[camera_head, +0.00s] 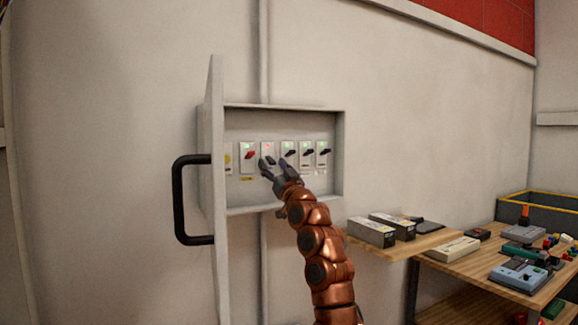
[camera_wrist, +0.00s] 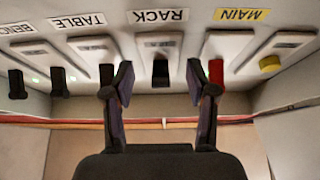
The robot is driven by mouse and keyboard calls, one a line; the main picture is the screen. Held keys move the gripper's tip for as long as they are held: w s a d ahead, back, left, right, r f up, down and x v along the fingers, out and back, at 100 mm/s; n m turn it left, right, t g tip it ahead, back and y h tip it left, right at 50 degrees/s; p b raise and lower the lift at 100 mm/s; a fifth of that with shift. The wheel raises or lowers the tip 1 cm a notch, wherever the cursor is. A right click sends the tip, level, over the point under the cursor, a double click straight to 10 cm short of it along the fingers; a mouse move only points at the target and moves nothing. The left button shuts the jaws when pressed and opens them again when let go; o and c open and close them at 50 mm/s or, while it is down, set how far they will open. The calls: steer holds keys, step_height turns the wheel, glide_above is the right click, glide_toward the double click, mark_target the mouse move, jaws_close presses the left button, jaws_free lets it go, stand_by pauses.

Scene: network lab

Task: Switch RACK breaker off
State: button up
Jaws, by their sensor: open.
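The RACK breaker (camera_wrist: 160,46) is a white module with a black lever (camera_wrist: 160,72), under an upside-down RACK label (camera_wrist: 159,15) in the wrist view. In the head view the RACK breaker (camera_head: 268,147) shows a red light, while its neighbours show green. My gripper (camera_head: 274,168) is open in front of it and partly covers it. In the wrist view the fingers of my gripper (camera_wrist: 159,82) stand on either side of the RACK lever, with a gap to it on both sides.
The red MAIN lever (camera_wrist: 216,72) and the black TABLE lever (camera_wrist: 105,74) stand just outside my fingers. The open cabinet door (camera_head: 217,190) with a black handle (camera_head: 186,200) is at the left. A wooden table (camera_head: 455,265) with devices stands at the right.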

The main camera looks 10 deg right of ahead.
steer(key=shift+d, duration=0.1)
steer(key=shift+r, duration=0.2)
steer(key=shift+s+r, duration=0.15)
steer(key=shift+r, duration=3.4)
steer(key=shift+a+r, duration=0.4)
steer(key=shift+r, duration=0.25)
steer(key=shift+w+d+r, duration=0.1)
steer(key=shift+w, duration=0.1)
steer(key=shift+s+d+r, duration=0.1)
steer(key=shift+d+r, duration=0.05)
steer(key=shift+r, duration=0.4)
steer(key=shift+d+f, duration=0.1)
